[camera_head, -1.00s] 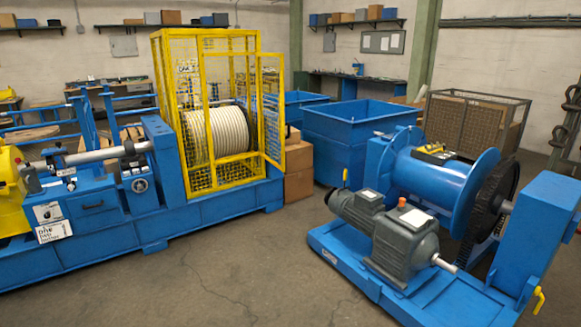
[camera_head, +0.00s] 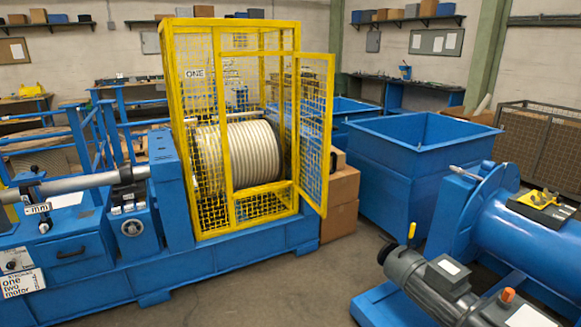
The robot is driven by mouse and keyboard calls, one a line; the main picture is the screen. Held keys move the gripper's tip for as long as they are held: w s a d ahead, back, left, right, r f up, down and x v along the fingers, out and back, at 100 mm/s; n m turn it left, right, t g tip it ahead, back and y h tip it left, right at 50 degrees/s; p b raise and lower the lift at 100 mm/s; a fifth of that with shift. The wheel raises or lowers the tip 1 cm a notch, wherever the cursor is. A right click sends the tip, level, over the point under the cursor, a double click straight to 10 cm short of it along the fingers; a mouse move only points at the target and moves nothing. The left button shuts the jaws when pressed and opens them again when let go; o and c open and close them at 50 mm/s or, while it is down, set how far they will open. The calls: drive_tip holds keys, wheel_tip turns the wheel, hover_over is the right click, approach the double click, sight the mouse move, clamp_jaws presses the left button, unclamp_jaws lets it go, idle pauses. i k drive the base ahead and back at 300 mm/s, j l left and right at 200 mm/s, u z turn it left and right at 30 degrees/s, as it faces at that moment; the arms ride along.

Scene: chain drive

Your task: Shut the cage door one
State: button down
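The yellow mesh cage (camera_head: 226,120) stands on the blue machine bed (camera_head: 235,247) around a large drum wound with pale rope or cable (camera_head: 241,155). A sign reading "ONE" (camera_head: 195,73) shows at the cage. The yellow mesh cage door (camera_head: 330,120) stands open at the cage's right side, swung out from the front. Its free edge points right and toward me. Nothing touches the door that I can see. My gripper is not in view.
Cardboard boxes (camera_head: 341,186) and a blue bin (camera_head: 410,150) stand behind and right of the door. A second blue machine with a grey motor (camera_head: 432,285) fills the lower right. Bare floor (camera_head: 300,290) lies between the machines.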

sight(328, 119)
drive_tip(key=i+u, duration=0.1)
drive_tip(key=i, duration=0.95)
drive_tip(key=i+l+u, duration=0.15)
drive_tip(key=i, duration=0.95)
